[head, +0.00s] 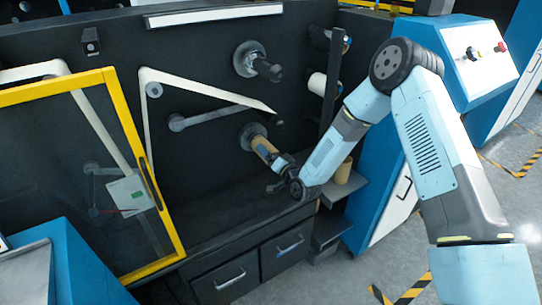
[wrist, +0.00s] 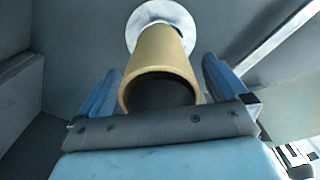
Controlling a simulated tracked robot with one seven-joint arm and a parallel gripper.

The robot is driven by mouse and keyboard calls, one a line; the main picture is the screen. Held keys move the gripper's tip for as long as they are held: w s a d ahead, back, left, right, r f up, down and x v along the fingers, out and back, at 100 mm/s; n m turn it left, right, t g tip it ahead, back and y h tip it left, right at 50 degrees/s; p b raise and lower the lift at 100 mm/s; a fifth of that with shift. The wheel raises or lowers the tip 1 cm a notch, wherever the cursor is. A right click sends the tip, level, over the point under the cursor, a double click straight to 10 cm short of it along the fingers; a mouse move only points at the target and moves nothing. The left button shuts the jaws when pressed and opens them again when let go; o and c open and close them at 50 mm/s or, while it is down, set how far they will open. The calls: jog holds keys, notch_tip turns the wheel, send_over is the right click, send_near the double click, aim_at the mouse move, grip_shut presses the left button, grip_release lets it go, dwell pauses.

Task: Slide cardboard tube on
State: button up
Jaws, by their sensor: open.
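The tan cardboard tube (head: 263,147) is on the lower spindle of the black machine, lying against or very close to the round flange (head: 250,134). In the wrist view the tube (wrist: 165,62) shows its dark open end towards me, and the pale flange (wrist: 150,18) is behind its far end. My gripper (head: 282,164) is at the near end of the tube. Its two blue fingers (wrist: 161,80) are open, one on each side of the tube, with a gap visible at least on the left. The spindle inside the tube is hidden in shadow.
An empty upper spindle (head: 258,62) sticks out above. Another tan tube (head: 343,170) stands on a grey shelf at the right. A white web (head: 205,88) runs at the left, beside a yellow-framed door (head: 130,140). Drawers (head: 287,248) are below.

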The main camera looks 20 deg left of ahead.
jog(key=shift+d, duration=0.1)
jog(key=v, duration=1.4)
jog(key=w+d+r+n+g+h, duration=0.1)
jog(key=w+d+r+n+h, duration=0.3)
jog(key=w+d+r, duration=0.5)
jog(key=s+d+r+m+g+h, duration=0.1)
jog(key=s+d+r+h, duration=0.15)
jog(key=d+r, duration=0.4)
jog(key=s+d+r+h, duration=0.2)
jog(key=d+r+h, duration=0.2)
jog(key=d+r, duration=0.25)
jog(key=s+d+r+m+g+h, duration=0.2)
jog(key=s+d+r+h, duration=0.1)
jog(key=s+d+r, duration=0.75)
jog(key=s+d+r+m+g, duration=0.1)
jog(key=s+d+r, duration=0.1)
jog(key=s, duration=0.7)
jog(key=s+d+r+m+g, duration=0.1)
jog(key=s+d+r, duration=0.1)
jog(key=s, duration=0.7)
jog(key=shift+d, duration=0.45)
